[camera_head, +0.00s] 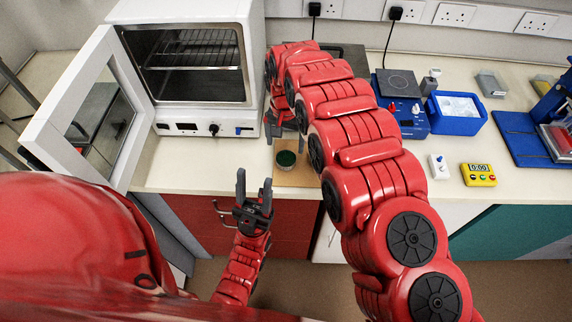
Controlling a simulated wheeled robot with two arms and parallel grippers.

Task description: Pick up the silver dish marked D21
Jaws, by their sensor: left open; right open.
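A small round dish (286,159) with a silvery rim and dark green inside sits on a brown board (298,178) near the bench's front edge. No marking on it is legible. My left gripper (254,185) is open and empty, its fingers pointing up in the picture, just below and left of the dish and apart from it. My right gripper (286,140) is open, fingers pointing down, just above the dish in the picture, partly hidden by my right arm. I cannot tell its exact height over the dish.
A white oven (190,122) stands at back left, its door (85,115) open leftward. Right of my arm are a hotplate (398,85), a blue ice box (457,122), a yellow timer (478,175) and a blue stand (525,140). My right arm covers the middle bench.

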